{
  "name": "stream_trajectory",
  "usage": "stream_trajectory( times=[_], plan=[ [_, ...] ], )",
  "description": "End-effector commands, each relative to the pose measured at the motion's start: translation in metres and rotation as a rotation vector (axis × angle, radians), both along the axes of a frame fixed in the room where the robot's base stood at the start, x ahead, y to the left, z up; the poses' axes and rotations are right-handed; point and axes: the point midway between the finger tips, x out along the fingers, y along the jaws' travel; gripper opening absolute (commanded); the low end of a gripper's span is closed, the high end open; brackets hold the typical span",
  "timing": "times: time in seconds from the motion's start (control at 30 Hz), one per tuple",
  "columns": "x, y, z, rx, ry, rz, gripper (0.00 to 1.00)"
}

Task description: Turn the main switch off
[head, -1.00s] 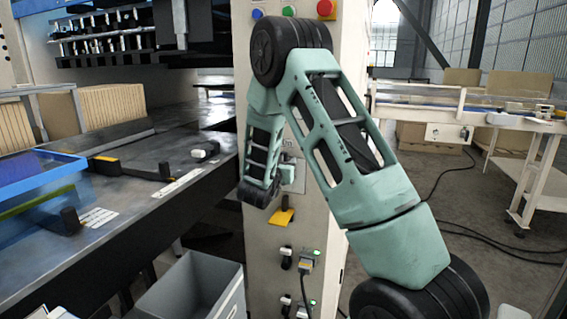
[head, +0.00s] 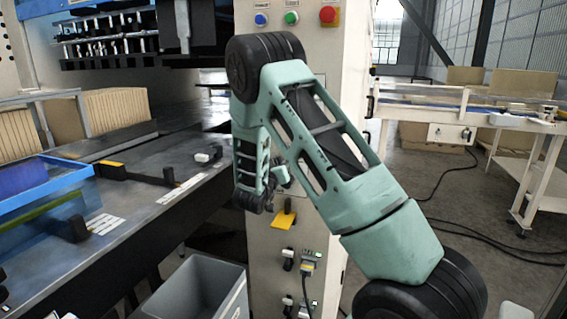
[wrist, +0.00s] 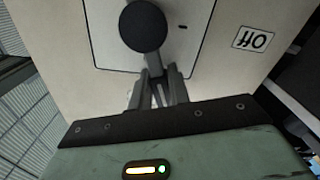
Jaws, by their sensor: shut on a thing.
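The main switch shows in the wrist view as a round black knob (wrist: 143,27) on a pale plate (wrist: 103,39) fixed to a cabinet face. An "Off" label (wrist: 252,39), upside down in this view, lies beside the plate. My gripper (wrist: 160,74) reaches up to the knob with its fingers close together, shut on the switch's handle. The fingers and knob hide most of the handle. In the head view my gripper (head: 281,176) is at the front of the cream cabinet, and my arm hides most of the switch there.
The cream cabinet (head: 330,205) carries blue, green and red (head: 328,16) buttons above. A yellow part (head: 284,214) and plugged cables sit below. A grey bin (head: 205,290) stands at its foot. A machine bed (head: 145,200) with a blue tray (head: 45,185) lies left.

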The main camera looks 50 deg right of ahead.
Motion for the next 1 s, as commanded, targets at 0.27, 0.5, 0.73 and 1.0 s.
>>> stream_trajectory(
  times=[0.27, 0.5, 0.73, 1.0],
  plan=[
    [0.014, 0.007, -0.004, -0.103, 0.246, 0.004, 0.00],
    [0.022, 0.010, -0.014, -0.190, 0.457, 0.003, 0.00],
    [0.029, 0.013, -0.025, -0.275, 0.658, 0.004, 0.00],
    [0.033, 0.015, -0.038, -0.366, 0.877, 0.003, 0.00]
  ],
)
